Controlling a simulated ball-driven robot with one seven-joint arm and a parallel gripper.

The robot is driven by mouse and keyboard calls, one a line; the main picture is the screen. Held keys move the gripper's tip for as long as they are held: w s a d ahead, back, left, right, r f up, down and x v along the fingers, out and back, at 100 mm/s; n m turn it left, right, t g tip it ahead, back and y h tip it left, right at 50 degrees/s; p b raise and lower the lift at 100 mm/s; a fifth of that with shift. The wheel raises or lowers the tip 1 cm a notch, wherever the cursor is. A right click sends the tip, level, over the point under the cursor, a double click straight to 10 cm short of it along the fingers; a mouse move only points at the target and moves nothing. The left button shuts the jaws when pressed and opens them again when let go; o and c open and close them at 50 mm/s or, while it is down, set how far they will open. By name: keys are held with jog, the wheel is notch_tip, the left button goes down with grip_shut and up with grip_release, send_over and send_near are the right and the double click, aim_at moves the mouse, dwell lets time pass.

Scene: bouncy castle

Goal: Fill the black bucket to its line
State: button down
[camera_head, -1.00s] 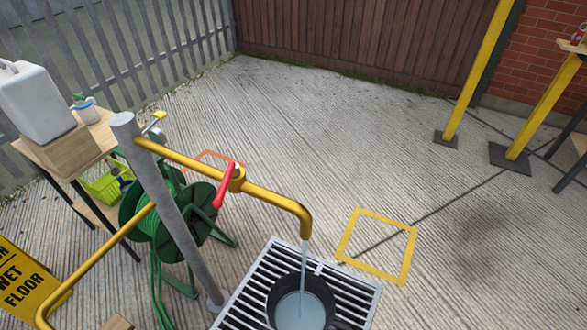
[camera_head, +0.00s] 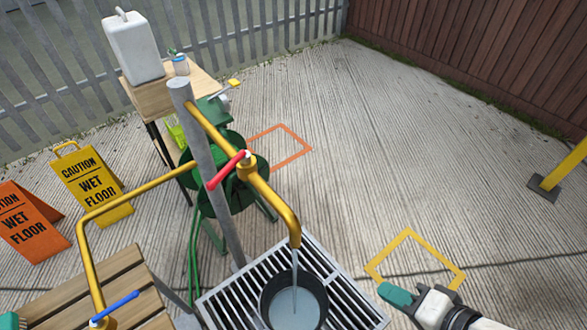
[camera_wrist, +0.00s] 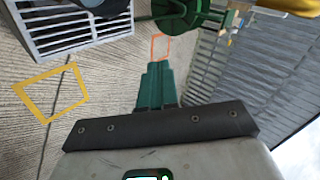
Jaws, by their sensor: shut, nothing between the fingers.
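The black bucket (camera_head: 272,308) stands on the metal drain grate (camera_head: 232,297), under the spout of the yellow pipe (camera_head: 283,213). A stream of water falls from the spout into it, and water covers its inside bottom; I cannot make out the line. The red lever handle (camera_head: 226,170) sits on the yellow pipe above and left of the bucket. My gripper (camera_head: 384,292) is at the lower right, apart from the bucket and handle, near the yellow floor square. In the wrist view, its green fingers (camera_wrist: 156,72) are together with nothing between them.
A second tap with a blue handle (camera_head: 116,308) is at the lower left by a slatted bench (camera_head: 130,275). A green hose reel (camera_head: 225,185) stands behind the grey post. Caution signs (camera_head: 92,185) stand at left. The concrete right of the grate is mostly clear.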

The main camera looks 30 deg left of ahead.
jog(key=w+a+r+g+y, duration=0.1)
jog(key=a+r+y, duration=0.3)
jog(key=a+r, duration=0.5)
jog(key=n+g+y+p, duration=0.1)
jog(key=n+g+y, duration=0.1)
jog(key=g, duration=0.1)
send_near(222, 176)
jog(key=x, duration=0.2)
jog(key=p+x, duration=0.1)
jog(key=x, duration=0.1)
jog(key=w+p+x, duration=0.1)
jog(key=x, duration=0.1)
jog(key=shift+a+f, duration=0.35)
jog(key=shift+m, duration=0.3)
jog(key=a+t+p, duration=0.1)
jog(key=p, duration=0.1)
jog(key=s+a+m+t+p, duration=0.1)
jog(key=p, duration=0.2)
jog(key=shift+a, duration=0.15)
